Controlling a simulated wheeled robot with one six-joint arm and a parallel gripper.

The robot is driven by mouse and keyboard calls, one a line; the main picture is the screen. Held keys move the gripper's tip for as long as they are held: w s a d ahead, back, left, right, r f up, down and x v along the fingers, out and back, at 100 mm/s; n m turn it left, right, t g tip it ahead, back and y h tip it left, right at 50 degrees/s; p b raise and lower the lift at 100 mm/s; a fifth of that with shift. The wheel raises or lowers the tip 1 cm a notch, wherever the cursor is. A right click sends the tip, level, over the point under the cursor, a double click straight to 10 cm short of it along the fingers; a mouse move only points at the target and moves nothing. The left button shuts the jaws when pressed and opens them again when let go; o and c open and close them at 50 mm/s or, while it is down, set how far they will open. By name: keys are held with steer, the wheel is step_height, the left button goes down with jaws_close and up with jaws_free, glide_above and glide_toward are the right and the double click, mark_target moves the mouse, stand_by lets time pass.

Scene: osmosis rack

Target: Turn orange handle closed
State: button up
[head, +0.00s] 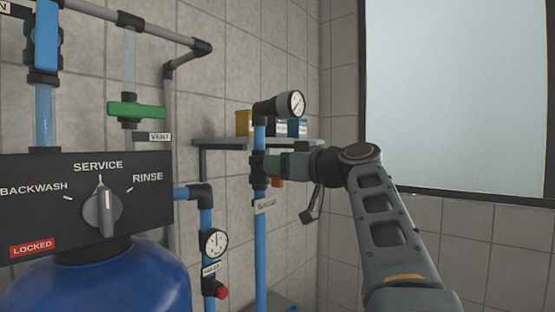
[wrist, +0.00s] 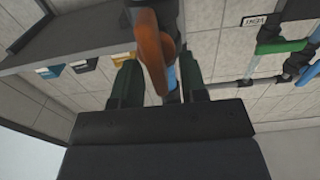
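The orange handle (wrist: 152,60) lies between the two dark green fingers of my gripper (wrist: 159,64) in the wrist view. The fingers stand apart, one on each side of it. A gap shows on the right side of the handle; on the left, I cannot tell whether finger and handle touch. In the head view my gripper (head: 272,164) reaches left to the blue vertical pipe (head: 260,225). Only a small orange part of the handle (head: 277,182) shows there, below the fingers. The rest is hidden by the gripper.
A gauge (head: 296,103) sits just above my gripper. A shelf (head: 220,143) with small boxes (head: 244,122) is behind it. A control panel (head: 60,215), green vent valve (head: 137,110) and blue tank (head: 100,285) stand left. A lower gauge (head: 214,242) is on another pipe.

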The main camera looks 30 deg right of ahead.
steer(key=shift+w+a, duration=0.1)
steer(key=shift+w, duration=0.1)
steer(key=shift+c, duration=0.2)
jaws_close()
